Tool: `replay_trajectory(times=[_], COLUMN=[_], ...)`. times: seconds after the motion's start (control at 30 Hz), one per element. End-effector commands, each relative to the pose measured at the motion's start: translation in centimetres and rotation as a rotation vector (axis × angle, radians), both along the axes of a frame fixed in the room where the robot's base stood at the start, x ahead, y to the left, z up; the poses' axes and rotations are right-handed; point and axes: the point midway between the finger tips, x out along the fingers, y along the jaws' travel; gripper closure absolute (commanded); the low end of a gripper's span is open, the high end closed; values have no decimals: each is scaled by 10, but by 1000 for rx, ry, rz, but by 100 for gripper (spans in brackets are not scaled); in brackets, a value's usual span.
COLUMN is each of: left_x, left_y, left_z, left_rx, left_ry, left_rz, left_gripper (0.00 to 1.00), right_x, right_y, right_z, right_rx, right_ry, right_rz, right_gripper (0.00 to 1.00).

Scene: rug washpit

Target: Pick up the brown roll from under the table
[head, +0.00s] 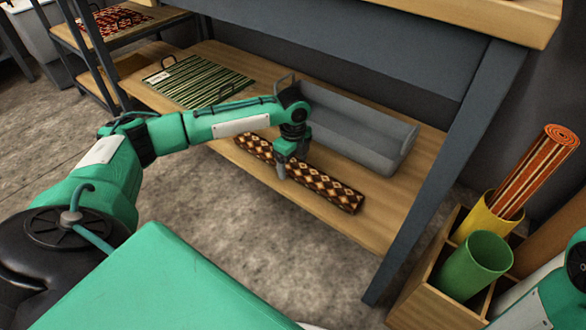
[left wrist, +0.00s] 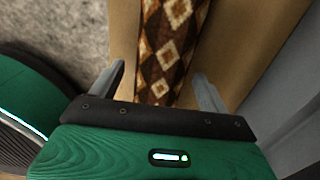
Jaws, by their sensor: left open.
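The brown roll (head: 328,189), with a cream and dark diamond pattern, lies along the front of the wooden lower shelf (head: 235,147) under the table. My left gripper (head: 283,171) points down over the middle of the roll. In the left wrist view the roll (left wrist: 167,45) runs between the two spread fingers of the open left gripper (left wrist: 158,88). Whether the fingertips reach down beside the roll or touch it, I cannot tell. The palm hides the roll's near part. My right gripper is not in view.
A grey tray (head: 345,140) stands on the shelf right behind the roll. A green striped mat (head: 195,82) lies to the left. The table leg (head: 440,180) slants down at the right. A wooden box (head: 420,290) holds a green cup (head: 472,266) and a striped roll (head: 540,170).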

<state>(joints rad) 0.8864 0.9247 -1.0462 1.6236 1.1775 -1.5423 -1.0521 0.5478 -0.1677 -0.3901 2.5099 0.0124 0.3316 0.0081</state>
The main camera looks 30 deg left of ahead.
Motion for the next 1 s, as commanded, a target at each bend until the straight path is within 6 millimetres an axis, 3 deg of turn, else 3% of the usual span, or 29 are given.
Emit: replay_trajectory(times=[0.07, 0.4, 0.73, 0.9, 1.0], left_x=[0, 0, 1, 1, 1], left_y=[0, 0, 0, 0, 0], left_z=[1, 0, 9, 33, 51], left_rx=[0, 0, 0, -1, 0], left_ry=[0, 0, -2, -3, -2], left_rz=[0, 0, 0, 0, 1], left_gripper=[21, 85, 85, 85, 85], right_x=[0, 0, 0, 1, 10], right_y=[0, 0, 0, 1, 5], right_z=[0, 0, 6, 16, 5], right_rx=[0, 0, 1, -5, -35], right_ry=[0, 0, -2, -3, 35], right_rz=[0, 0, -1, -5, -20], right_gripper=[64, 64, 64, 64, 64])
